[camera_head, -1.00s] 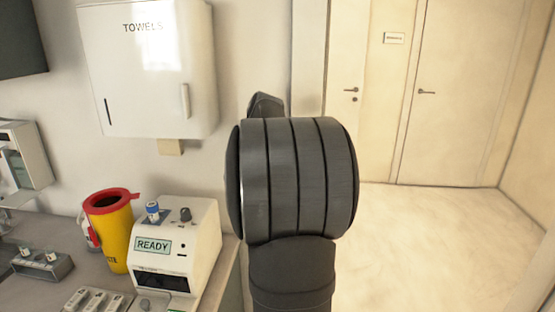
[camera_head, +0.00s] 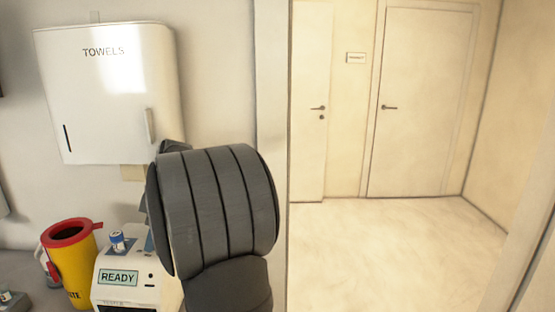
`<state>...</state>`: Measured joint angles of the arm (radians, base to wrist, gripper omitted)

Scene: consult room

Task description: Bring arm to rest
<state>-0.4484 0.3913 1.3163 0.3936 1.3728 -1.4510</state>
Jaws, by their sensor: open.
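My arm (camera_head: 215,212) rises from the bottom of the head view as a thick dark grey ribbed joint, left of the middle. A small dark part shows just behind its top left. My gripper's fingers are not visible; the joint hides what lies behind it. No held object shows.
A white towel dispenser (camera_head: 105,95) hangs on the wall at left. Below it are a yellow waste bin (camera_head: 75,275) with a red rim and a white device (camera_head: 120,280) reading READY, partly covered by my arm. Open floor (camera_head: 380,255) and a closed door (camera_head: 420,110) lie at right.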

